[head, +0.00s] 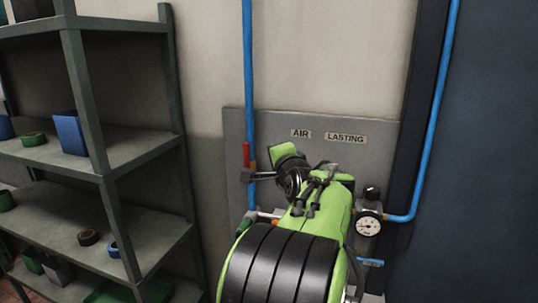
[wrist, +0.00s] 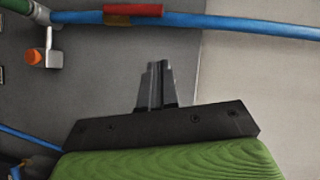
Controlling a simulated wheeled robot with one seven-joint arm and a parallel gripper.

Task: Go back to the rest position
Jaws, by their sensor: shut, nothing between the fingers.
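My gripper (wrist: 157,72) shows in the wrist view with its two dark fingers together and nothing between them. In the head view my green arm reaches up to the wall panel (head: 232,135), labelled AIR and LASTING. There the arm's end is beside the left blue pipe (head: 248,60) and its red handle (head: 246,155). The wrist view shows the red handle (wrist: 133,10) lying along the blue pipe (wrist: 215,20), past the fingertips, with a gap of grey panel between. My arm hides the lower middle of the panel.
A round gauge (head: 368,225) and a second blue pipe (head: 437,110) are right of my arm. An orange knob (wrist: 33,57) is at the left of the wrist view. A metal shelf (head: 135,148) with tape rolls and boxes stands at the left. Plain wall lies between shelf and panel.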

